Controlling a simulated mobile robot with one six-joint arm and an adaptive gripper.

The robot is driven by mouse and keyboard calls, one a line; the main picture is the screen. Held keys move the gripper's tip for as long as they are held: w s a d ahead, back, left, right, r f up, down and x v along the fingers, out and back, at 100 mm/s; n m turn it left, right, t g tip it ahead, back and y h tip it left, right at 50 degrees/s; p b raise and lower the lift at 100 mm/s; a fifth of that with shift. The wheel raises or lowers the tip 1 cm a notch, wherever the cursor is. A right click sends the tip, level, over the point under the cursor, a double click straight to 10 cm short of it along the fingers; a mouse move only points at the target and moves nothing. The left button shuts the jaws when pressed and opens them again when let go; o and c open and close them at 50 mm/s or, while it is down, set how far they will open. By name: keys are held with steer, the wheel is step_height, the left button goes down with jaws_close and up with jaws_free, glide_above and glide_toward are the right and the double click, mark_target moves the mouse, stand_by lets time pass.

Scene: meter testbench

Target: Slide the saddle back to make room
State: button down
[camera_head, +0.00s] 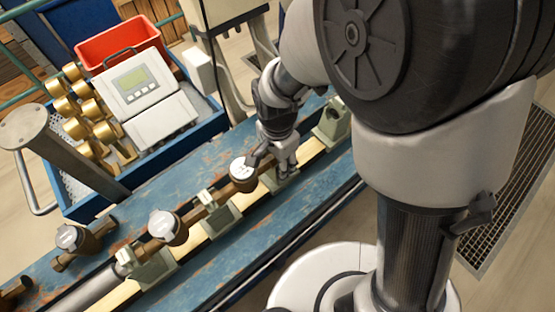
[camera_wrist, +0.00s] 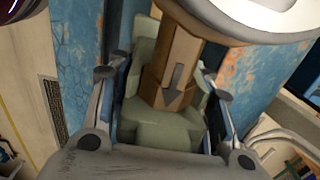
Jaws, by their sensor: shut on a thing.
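My gripper (camera_head: 284,160) reaches down onto the rail of the blue bench. In the wrist view my gripper (camera_wrist: 163,85) has a finger on each side of a grey-green saddle (camera_wrist: 155,130) and is shut on it. A brass meter body (camera_wrist: 170,75) with an arrow lies in the saddle's notch. In the head view the gripper mostly hides this saddle. The white-faced meter (camera_head: 242,169) is just left of the gripper. Other saddles stand along the rail: one at left (camera_head: 155,267), one in the middle (camera_head: 220,215), and one beyond the gripper (camera_head: 334,125).
A second meter (camera_head: 167,226) sits in the line, and a loose one (camera_head: 71,238) stands on the bench (camera_head: 120,220). A blue cart holds a red bin (camera_head: 120,45), a grey display unit (camera_head: 135,83) and brass parts (camera_head: 85,110). A grey post (camera_head: 60,150) rises behind the bench.

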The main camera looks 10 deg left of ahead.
steer(key=c, duration=0.7)
jaws_free()
steer(key=shift+w+d, duration=0.1)
steer(key=shift+r, duration=0.1)
step_height(320, 180, up, 11)
steer(key=shift+r, duration=0.4)
steer(key=shift+d+r, duration=0.1)
steer(key=s+d+r+n+t, duration=0.1)
steer(key=s+d+r+n, duration=0.1)
steer(key=d, duration=0.4)
steer(key=s+d+r+n+t, duration=0.2)
steer(key=s+d+r+n, duration=0.1)
steer(key=d, duration=0.4)
steer(key=s+d+r+n+t, duration=0.1)
steer(key=s+d+r+n, duration=0.2)
steer(key=d, duration=0.4)
steer(key=shift+s+r+t, duration=0.3)
steer(key=shift+s+r, duration=0.55)
steer(key=shift+s, duration=0.15)
